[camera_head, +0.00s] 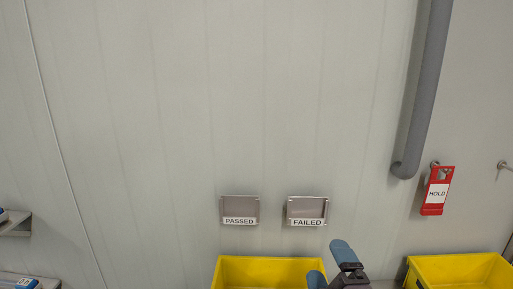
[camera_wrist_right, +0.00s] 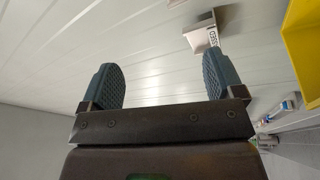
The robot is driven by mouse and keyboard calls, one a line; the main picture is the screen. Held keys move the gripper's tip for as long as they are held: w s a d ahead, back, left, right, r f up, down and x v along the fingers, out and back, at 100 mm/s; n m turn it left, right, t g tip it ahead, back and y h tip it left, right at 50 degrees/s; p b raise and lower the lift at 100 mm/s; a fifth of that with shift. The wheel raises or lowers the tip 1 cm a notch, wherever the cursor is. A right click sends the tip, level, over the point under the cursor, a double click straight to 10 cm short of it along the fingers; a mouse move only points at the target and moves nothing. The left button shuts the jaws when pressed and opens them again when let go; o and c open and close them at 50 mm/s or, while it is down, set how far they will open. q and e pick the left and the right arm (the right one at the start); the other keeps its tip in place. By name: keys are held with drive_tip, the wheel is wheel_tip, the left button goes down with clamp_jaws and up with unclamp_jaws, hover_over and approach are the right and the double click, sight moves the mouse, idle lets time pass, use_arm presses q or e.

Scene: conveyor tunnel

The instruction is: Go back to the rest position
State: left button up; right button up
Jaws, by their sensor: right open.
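My right gripper (camera_head: 329,264) shows at the bottom of the head view, in front of the right part of a yellow bin. In the right wrist view its two blue ribbed fingers (camera_wrist_right: 164,84) stand wide apart with nothing between them, so it is open and empty. My left gripper is in neither view.
A yellow bin (camera_head: 265,270) stands below the PASSED holder (camera_head: 240,209) and the FAILED holder (camera_head: 307,210) on the pale wall. Another yellow bin (camera_head: 458,271) is at lower right, under a red HOLD tag (camera_head: 436,191). A grey pipe (camera_head: 425,90) runs down the wall. Shelves (camera_head: 17,224) are at left.

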drive_tip(key=s+d+f+m+g+h, duration=0.3)
drive_tip(key=s+d+f+m+g, duration=0.15)
drive_tip(key=f, duration=0.25)
drive_tip(key=s+d+f+m+g+h, duration=0.2)
drive_tip(key=s+d+f+m+g, duration=0.15)
drive_tip(key=d+f+m, duration=0.25)
drive_tip(key=s+d+f+m+g, duration=0.2)
drive_tip(key=s+f+m+g, duration=0.15)
drive_tip(key=s, duration=0.35)
drive_tip(key=s+d+f+m+g, duration=0.2)
drive_tip(key=s+f+g, duration=0.3)
drive_tip(key=s, duration=0.2)
drive_tip(key=w+f+t+y, duration=0.1)
drive_tip(key=w+f+t, duration=0.6)
drive_tip(key=f, duration=0.3)
drive_tip(key=shift+w+t, duration=0.3)
drive_tip(key=shift+t, duration=0.45)
